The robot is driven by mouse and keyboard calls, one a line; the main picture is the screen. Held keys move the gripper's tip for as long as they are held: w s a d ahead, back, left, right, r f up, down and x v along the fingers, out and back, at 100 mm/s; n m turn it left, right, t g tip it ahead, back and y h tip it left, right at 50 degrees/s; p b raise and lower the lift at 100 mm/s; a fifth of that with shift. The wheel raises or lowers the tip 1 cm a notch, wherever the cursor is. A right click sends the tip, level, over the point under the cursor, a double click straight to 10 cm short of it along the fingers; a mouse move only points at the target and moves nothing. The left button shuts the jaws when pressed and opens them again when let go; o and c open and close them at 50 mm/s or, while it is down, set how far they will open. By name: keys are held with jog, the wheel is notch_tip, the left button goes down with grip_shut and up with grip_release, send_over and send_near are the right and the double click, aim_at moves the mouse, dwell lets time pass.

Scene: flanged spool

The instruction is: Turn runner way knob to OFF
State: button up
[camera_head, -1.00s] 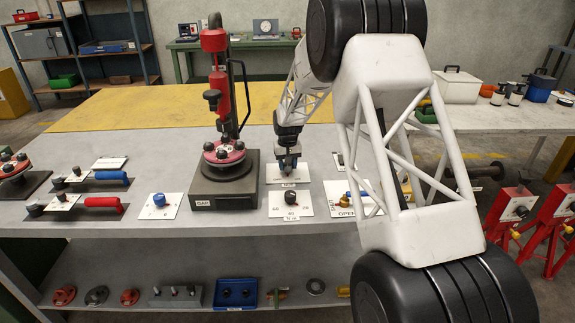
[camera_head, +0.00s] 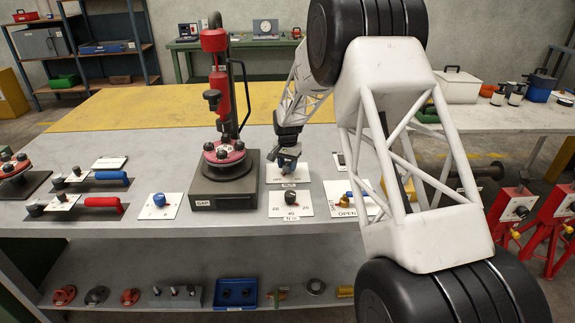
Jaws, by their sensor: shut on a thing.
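My gripper (camera_head: 288,163) is at the middle of the bench, just right of the red press, pointing down onto a white plate (camera_head: 303,173). It is shut on a knob at that plate; the fingers hide nearly all of the knob. The plate's printing is partly covered and too small to read surely, so I cannot tell the knob's pointing direction. A small label (camera_head: 289,185) sits at the plate's front edge.
A dark-knobbed plate (camera_head: 283,211) lies just in front, and a plate marked OPEN (camera_head: 338,208) with a brass valve lies to the right. The red press (camera_head: 216,110) on its dark base stands close left. A blue-knobbed plate (camera_head: 147,212) lies farther left.

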aim_at(288, 164)
jog(key=o, duration=0.9)
jog(key=shift+r, duration=0.1)
jog(key=shift+r, duration=3.8)
jog(key=shift+r, duration=0.1)
